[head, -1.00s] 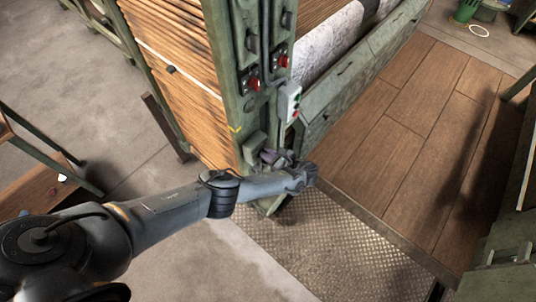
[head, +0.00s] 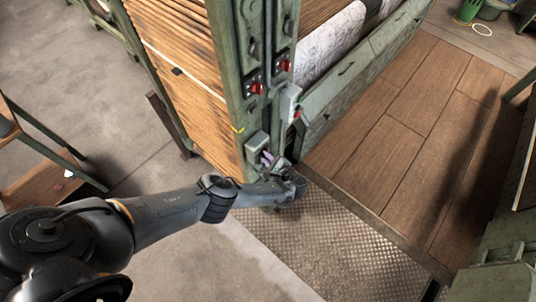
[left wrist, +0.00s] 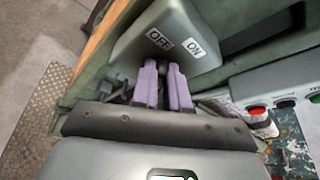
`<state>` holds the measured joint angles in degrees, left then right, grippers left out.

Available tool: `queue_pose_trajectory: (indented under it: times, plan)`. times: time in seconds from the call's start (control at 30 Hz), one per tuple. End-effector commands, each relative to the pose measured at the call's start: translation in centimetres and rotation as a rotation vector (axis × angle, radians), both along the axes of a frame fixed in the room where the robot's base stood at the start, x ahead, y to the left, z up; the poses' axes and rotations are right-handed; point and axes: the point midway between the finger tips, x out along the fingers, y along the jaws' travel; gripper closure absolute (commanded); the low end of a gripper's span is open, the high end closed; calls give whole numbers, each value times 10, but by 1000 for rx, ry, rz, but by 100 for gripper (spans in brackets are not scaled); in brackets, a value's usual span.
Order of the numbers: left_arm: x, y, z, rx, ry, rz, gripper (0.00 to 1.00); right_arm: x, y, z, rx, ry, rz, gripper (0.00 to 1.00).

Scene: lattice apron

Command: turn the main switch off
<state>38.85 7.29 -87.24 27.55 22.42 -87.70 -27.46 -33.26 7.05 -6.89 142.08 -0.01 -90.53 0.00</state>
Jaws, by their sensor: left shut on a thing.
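The main switch is a grey box (head: 256,143) low on the green post in the head view. In the left wrist view the box (left wrist: 165,22) fills the top, with an OFF label (left wrist: 160,40) on the left and an ON label (left wrist: 196,48) on the right. My left gripper (left wrist: 162,70) has its purple fingers at the box's lower edge, below the labels and nearer OFF. It is shut on the switch's handle, which the fingers hide. In the head view the left gripper (head: 267,158) is right at the box. My right gripper is not in view.
A push-button box (head: 290,104) is mounted just above right; its red and dark buttons show in the wrist view (left wrist: 275,107). Red rotary switches (head: 256,88) sit higher on the post. A checkered metal plate (head: 320,245) and wooden floor (head: 420,140) lie open below and right.

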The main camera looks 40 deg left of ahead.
Motion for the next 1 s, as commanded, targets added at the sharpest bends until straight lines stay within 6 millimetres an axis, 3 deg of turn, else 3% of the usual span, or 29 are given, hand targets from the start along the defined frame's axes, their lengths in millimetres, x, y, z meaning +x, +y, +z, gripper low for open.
queue_pose_trajectory:
  times: [0.37,1.0]
  plan:
    - [-9,0,-14,-1,-350,-9,100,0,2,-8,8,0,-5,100]
    - [-13,0,-28,-3,-861,-9,100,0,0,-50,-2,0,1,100]
